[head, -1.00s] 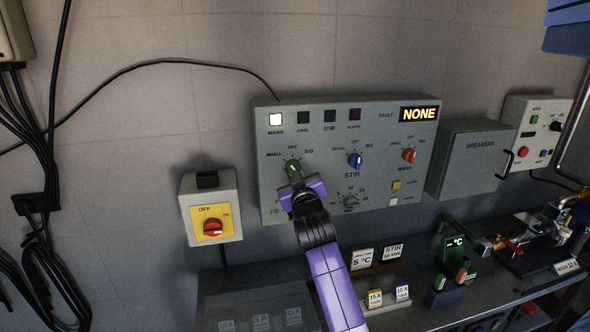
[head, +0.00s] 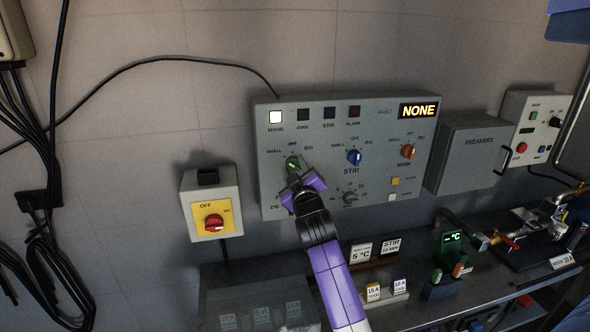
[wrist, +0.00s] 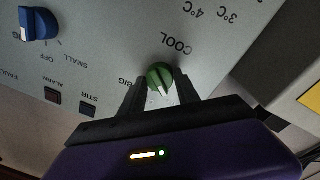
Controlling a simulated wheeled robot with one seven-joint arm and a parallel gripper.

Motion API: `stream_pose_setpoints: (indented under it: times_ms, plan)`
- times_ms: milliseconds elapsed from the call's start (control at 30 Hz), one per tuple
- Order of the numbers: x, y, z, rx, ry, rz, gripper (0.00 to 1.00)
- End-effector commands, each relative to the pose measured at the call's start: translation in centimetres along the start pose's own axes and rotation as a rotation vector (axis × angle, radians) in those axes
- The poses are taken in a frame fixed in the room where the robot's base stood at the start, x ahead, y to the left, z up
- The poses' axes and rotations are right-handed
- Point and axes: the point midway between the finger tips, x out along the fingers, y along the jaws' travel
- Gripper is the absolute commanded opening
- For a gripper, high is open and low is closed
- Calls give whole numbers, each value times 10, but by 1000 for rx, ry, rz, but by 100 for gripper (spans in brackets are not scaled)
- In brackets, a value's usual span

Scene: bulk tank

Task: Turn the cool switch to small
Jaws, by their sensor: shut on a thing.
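The cool switch is a green knob (head: 293,163) at the left of the grey control panel (head: 375,110), with SMALL, OFF and BIG printed around it. My gripper (head: 294,176) reaches it from below. In the wrist view, which is upside down, the green knob (wrist: 160,78) sits between the two fingertips of my gripper (wrist: 158,86), and they are shut on it. Its white mark points to the OFF side in that view; its exact angle is hard to tell. The COOL lamp (head: 303,115) is dark and the MAINS lamp (head: 275,117) is lit.
The blue STIR knob (head: 354,157) and the orange WASH knob (head: 408,152) are to the right. A grey dial (head: 349,197) lies below, near my wrist. A red rotary switch (head: 214,223) is on the left. The bench (head: 400,315) below holds small cards and fittings.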

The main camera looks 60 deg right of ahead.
Motion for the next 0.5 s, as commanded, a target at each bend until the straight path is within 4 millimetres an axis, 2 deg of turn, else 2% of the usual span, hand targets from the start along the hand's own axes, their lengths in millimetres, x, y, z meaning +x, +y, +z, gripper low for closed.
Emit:
stream_pose_setpoints:
  times_ms: [67, 100, 200, 500]
  plan:
    - [0, 0, 0, -2, 1, 0, 0]
    - [0, 0, 0, -2, 1, 0, 44]
    - [0, 0, 0, -1, 0, 0, 60]
    - [-1, 0, 0, 0, 0, 0, 60]
